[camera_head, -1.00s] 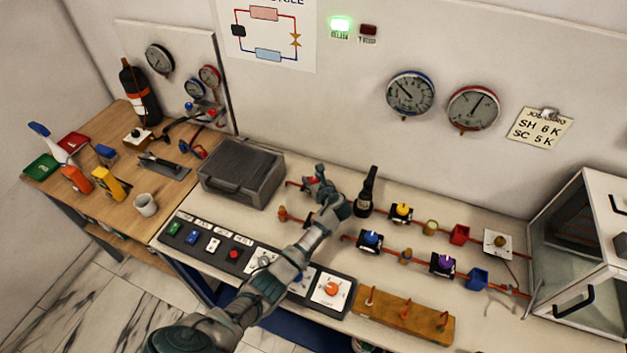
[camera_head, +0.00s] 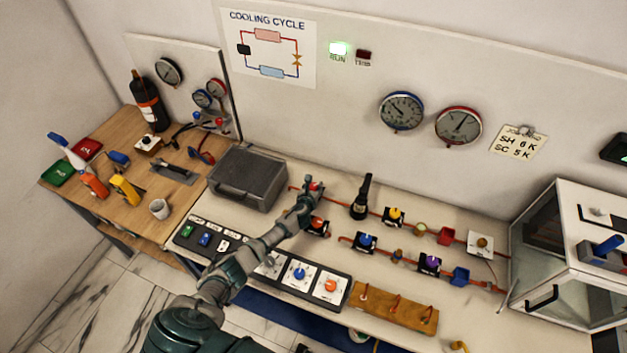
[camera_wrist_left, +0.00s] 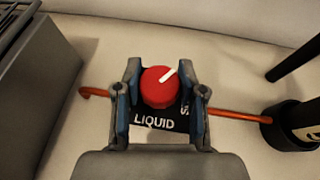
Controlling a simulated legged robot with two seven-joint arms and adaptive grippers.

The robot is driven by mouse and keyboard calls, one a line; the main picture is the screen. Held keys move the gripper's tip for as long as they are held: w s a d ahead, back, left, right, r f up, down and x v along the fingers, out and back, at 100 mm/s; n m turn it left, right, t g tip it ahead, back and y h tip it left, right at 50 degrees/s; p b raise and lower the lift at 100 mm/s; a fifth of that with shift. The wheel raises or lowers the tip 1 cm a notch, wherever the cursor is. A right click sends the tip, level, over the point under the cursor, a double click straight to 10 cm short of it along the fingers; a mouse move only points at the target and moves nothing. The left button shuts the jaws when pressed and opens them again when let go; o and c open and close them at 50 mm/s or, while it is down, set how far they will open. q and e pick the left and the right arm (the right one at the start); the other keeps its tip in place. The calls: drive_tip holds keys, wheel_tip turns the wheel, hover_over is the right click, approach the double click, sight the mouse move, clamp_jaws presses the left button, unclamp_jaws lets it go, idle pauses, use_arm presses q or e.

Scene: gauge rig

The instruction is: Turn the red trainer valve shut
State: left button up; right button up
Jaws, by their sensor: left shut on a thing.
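The red trainer valve has a round red knob (camera_wrist_left: 159,87) with a white pointer stripe angled to the upper right, on a dark body lettered LIQUID (camera_wrist_left: 158,122). My left gripper (camera_wrist_left: 162,92) is shut on the knob, one finger on each side, in the left wrist view. In the head view, my left gripper (camera_head: 310,189) is at the red valve (camera_head: 317,185), behind the panel of switches, and hides most of it. An orange pipe (camera_wrist_left: 232,115) runs out on both sides of the valve. My right gripper is not in view.
A grey case (camera_head: 246,178) stands left of the valve, and a black upright tool (camera_head: 361,197) right of it. An orange valve (camera_head: 318,226) sits close in front. Blue (camera_head: 366,241), yellow (camera_head: 394,215) and purple (camera_head: 430,262) valves lie further right. A green RUN lamp (camera_head: 340,48) is lit.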

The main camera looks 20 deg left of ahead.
use_arm(q)
drive_tip(key=shift+a+r+m+h, duration=0.15)
drive_tip(key=shift+m+h, duration=0.85)
drive_tip(key=shift+h, duration=0.2)
drive_tip(key=shift+m+h, duration=0.4)
drive_tip(key=shift+m, duration=0.1)
drive_tip(key=shift+f+m+h+b, duration=0.25)
drive_tip(key=shift+m+h+b, duration=0.25)
drive_tip(key=shift+m+h, duration=0.45)
drive_tip(key=m+g+h+b, duration=0.1)
drive_tip(key=m+h+b, duration=0.1)
drive_tip(key=b, duration=0.3)
drive_tip(key=m+g+h+b, duration=0.1)
drive_tip(key=m+h+b, duration=0.2)
drive_tip(key=h+b, duration=0.1)
drive_tip(key=shift+g+b, duration=0.4)
drive_tip(key=shift+b, duration=0.4)
drive_tip(key=shift+r+m+h+b, duration=0.2)
drive_tip(key=shift+m+h+b, duration=0.25)
drive_tip(key=shift+b, duration=0.2)
drive_tip(key=shift+r, duration=0.15)
drive_tip(key=shift+w, duration=0.1)
drive_tip(key=o, duration=1.2)
drive_tip(key=shift+c, duration=0.2)
